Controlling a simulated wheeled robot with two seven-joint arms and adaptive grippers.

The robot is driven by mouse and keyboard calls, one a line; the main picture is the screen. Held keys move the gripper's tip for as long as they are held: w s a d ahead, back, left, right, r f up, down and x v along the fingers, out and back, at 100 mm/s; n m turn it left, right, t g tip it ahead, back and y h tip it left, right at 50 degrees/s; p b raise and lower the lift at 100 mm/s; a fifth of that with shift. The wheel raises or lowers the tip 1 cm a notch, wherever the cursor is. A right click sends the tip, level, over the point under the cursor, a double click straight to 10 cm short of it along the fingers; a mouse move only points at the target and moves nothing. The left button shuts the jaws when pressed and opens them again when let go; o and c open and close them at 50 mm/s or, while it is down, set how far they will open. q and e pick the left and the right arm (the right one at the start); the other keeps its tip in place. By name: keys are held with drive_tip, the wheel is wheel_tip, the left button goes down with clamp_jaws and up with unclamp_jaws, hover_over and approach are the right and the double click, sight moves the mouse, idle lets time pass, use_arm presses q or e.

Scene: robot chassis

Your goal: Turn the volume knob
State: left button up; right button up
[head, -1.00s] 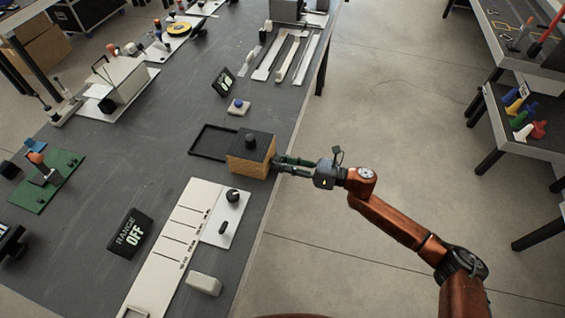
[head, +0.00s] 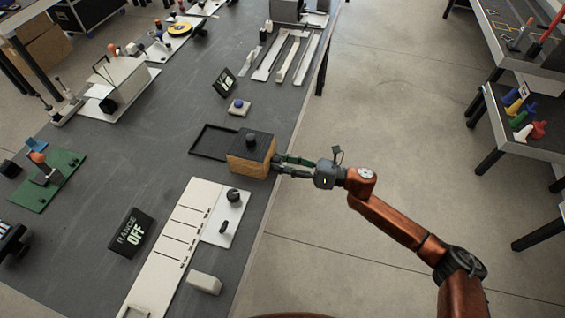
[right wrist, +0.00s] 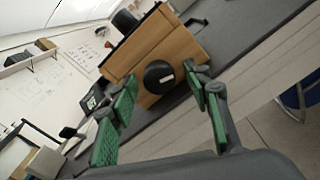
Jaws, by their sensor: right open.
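A wooden box (head: 248,163) with a black top sits near the right edge of the grey table. In the right wrist view, a round black knob (right wrist: 158,77) with a white mark is on its wooden face (right wrist: 180,50). This knob is hidden in the head view. Another dark knob (head: 251,141) stands on the box top. My right gripper (head: 277,165) is open at the box's right side. In the right wrist view, its green-padded fingers (right wrist: 164,83) lie on either side of the knob, with nothing visibly gripped. I cannot tell whether they touch the knob. My left gripper is not in view.
A black tray (head: 195,150) adjoins the box on the left. A white panel with knobs (head: 219,235) and a black "RANGE OFF" display (head: 131,233) lie in front. A small button block (head: 237,108) and tilted display (head: 225,82) stand behind.

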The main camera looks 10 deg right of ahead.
drive_tip(key=v, duration=1.2)
drive_tip(key=shift+f, duration=0.1)
